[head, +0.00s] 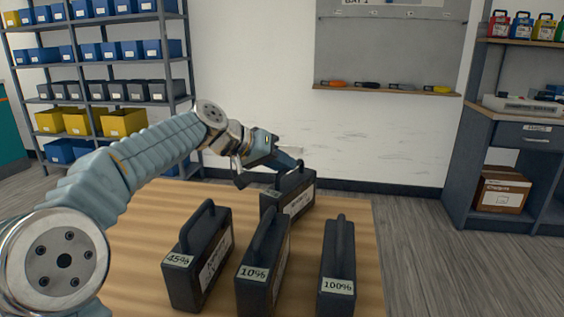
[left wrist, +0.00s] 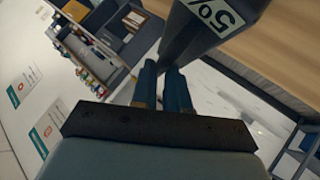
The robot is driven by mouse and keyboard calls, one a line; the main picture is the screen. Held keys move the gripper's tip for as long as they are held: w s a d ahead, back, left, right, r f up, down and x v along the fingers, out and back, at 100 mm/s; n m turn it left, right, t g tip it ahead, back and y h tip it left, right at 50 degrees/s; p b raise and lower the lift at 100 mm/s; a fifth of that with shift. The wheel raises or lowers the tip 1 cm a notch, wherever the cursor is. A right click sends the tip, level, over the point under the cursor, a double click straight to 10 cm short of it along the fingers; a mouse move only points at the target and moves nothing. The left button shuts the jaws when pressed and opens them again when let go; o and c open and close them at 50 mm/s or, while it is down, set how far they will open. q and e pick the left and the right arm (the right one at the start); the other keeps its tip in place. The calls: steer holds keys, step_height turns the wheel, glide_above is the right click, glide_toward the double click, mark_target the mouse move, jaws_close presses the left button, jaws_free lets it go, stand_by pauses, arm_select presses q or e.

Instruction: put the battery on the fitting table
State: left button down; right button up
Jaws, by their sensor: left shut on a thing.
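My left gripper (head: 292,165) reaches over the wooden table (head: 355,212) from the left. It is shut on the handle of a dark battery (head: 286,202) at the table's far side. That battery looks upright; I cannot tell if its base touches the wood. In the left wrist view, the fingers (left wrist: 163,76) close on the battery (left wrist: 203,38), whose label partly reads "5%". Three more dark batteries with handles stand nearer: one marked 45% (head: 199,262), one marked 10% (head: 262,277) and one marked 100% (head: 338,265). My right gripper is not in view.
A shelf rack (head: 83,58) with blue, grey and yellow bins stands at the back left. A tool board (head: 385,50) hangs on the back wall. A dark workbench (head: 490,140) with coloured packs and a cardboard box (head: 501,190) stands at right. Floor right of the table is clear.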

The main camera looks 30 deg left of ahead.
arm_select(q)
steer(key=c, duration=1.1)
jaws_free()
steer(key=shift+r, duration=0.2)
steer(key=v, duration=1.2)
steer(key=shift+f, duration=0.15)
